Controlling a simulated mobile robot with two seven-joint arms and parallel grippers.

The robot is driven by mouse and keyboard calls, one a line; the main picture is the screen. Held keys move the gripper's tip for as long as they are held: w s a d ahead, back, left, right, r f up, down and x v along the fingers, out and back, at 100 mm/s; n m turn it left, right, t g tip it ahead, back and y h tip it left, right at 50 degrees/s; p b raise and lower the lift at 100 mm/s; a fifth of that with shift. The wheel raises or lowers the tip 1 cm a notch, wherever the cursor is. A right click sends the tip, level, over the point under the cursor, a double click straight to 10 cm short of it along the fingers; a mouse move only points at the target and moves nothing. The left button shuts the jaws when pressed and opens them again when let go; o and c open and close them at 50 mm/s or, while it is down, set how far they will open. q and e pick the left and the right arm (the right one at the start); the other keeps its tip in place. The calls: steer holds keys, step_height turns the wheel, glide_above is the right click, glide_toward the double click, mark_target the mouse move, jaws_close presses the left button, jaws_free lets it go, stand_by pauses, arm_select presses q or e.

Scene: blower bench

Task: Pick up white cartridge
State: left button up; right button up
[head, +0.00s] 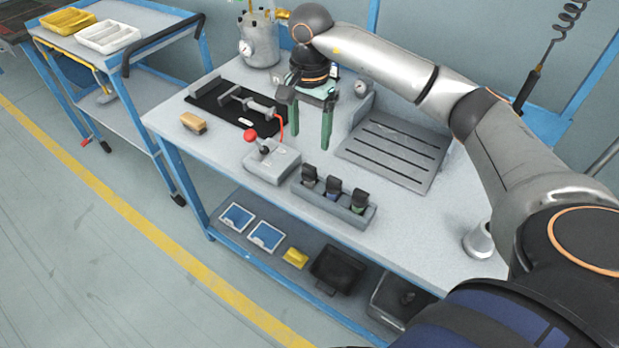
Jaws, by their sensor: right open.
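A grey holder (357,215) near the bench's front edge carries three upright dark-capped cartridges in a row. The left one (309,178) has a pale grey-white body band, the middle one (333,190) a blue band and the right one (359,202) a green band. The left one best fits the white cartridge, though its colour is small in the picture. My right gripper (310,140) points down, its two green fingers apart with nothing between them. It is above the bench, behind the holder and apart from the cartridges. My left gripper is not in view.
A grey box with a red-knobbed lever (272,163) stands left of the holder. A slotted grey plate (394,152) lies to the right. Behind are a black mat (209,101) with a tool and a metal pot (262,48). A brush (193,123) lies at left.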

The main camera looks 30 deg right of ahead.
mark_target(309, 166)
step_height(309, 166, down, 6)
steer(key=shift+f+p, duration=0.2)
steer(key=shift+p, duration=0.1)
steer(key=f, duration=0.2)
steer(key=f+p, duration=0.1)
steer(key=f, duration=0.2)
steer(key=shift+s+a, duration=0.2)
steer(key=shift+f, duration=0.35)
jaws_close()
